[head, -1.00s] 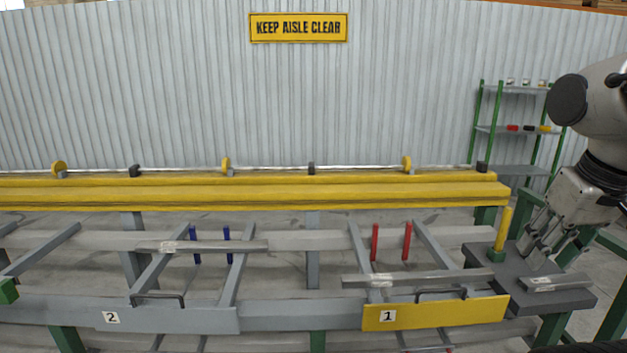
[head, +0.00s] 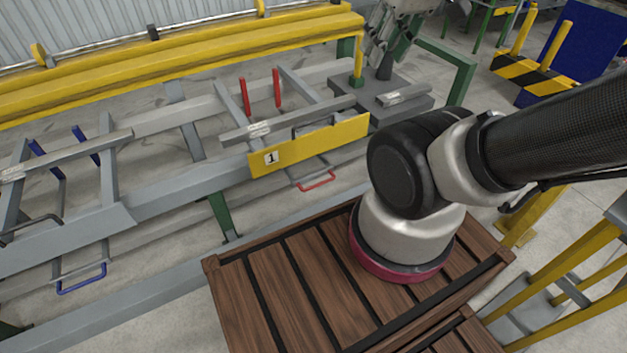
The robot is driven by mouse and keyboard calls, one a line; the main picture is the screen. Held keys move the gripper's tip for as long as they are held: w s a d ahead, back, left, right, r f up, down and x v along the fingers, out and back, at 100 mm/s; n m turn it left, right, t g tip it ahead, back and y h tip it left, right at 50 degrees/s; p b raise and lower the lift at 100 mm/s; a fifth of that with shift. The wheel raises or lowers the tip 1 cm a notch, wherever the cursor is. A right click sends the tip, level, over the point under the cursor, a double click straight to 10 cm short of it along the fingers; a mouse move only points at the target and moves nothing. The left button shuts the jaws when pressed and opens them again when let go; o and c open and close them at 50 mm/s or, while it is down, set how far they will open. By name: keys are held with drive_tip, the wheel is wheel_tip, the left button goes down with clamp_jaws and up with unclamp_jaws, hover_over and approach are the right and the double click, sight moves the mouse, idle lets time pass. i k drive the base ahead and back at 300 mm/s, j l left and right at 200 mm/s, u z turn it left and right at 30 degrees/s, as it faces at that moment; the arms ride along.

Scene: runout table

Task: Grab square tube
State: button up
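A long grey square tube (head: 290,122) with a pale label lies across the rails of bay 1, behind the yellow panel marked 1 (head: 320,144). A similar grey tube (head: 80,152) lies across the rails of bay 2, at the left. A shorter labelled grey piece (head: 403,95) lies on the dark grey plate (head: 425,104) at the table's right end. My gripper (head: 378,52) is at the top edge of the view, near the yellow post and apart from the long tubes. It is partly cut off, and its finger opening is unclear.
A yellow post (head: 358,58) stands on the dark plate. Red posts (head: 277,88) rise behind bay 1, and blue posts (head: 85,145) in bay 2. A yellow beam (head: 190,60) runs along the back. A striped barrier (head: 535,75) stands at the right.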

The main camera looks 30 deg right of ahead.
sight(233, 138)
drive_tip(key=i+l, duration=0.95)
drive_tip(key=l, duration=0.15)
drive_tip(key=i+j+u, duration=0.05)
